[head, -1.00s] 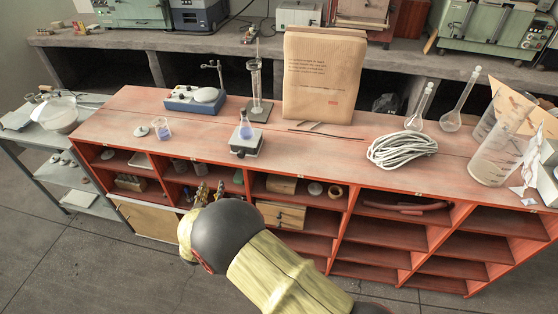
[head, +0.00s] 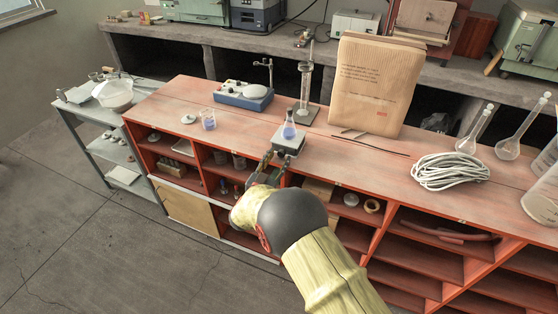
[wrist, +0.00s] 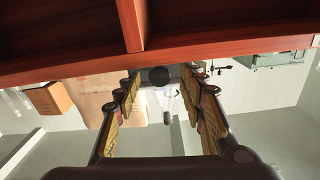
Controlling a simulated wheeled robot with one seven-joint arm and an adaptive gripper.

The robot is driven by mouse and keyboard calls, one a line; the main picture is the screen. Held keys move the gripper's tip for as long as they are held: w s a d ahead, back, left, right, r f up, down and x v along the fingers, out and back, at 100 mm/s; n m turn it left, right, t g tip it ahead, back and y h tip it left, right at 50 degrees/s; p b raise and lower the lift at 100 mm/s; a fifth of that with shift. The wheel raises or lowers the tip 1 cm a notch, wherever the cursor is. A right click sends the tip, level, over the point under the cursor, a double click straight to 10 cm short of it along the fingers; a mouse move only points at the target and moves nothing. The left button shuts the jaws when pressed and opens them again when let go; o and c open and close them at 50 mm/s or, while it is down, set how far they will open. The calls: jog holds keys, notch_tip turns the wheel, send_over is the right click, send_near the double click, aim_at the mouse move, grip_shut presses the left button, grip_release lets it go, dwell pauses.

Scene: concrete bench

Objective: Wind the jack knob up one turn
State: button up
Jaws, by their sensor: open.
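The lab jack (head: 289,143) is a small grey-topped block near the front edge of the red bench. A flask of blue liquid (head: 289,131) stands on it. My gripper (head: 275,161) is at the bench's front edge, just in front of the jack, pointing at it. In the wrist view, the jack's round black knob (wrist: 158,76) shows between the two spread fingertips, apparently a little beyond them. No contact is visible. My gripper is open and empty. The flask (wrist: 167,117) appears upside down behind the knob. The jack's body is mostly hidden in the wrist view.
The red bench (head: 360,165) has its front edge and shelf divider close to my gripper. A stand with a glass cylinder (head: 304,95) and a paper sack (head: 375,85) stand behind the jack. A beaker (head: 208,119) is to the left, a coiled rope (head: 450,171) to the right.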

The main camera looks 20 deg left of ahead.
jog(key=shift+w, duration=0.45)
jog(key=shift+c, duration=0.2)
grip_shut()
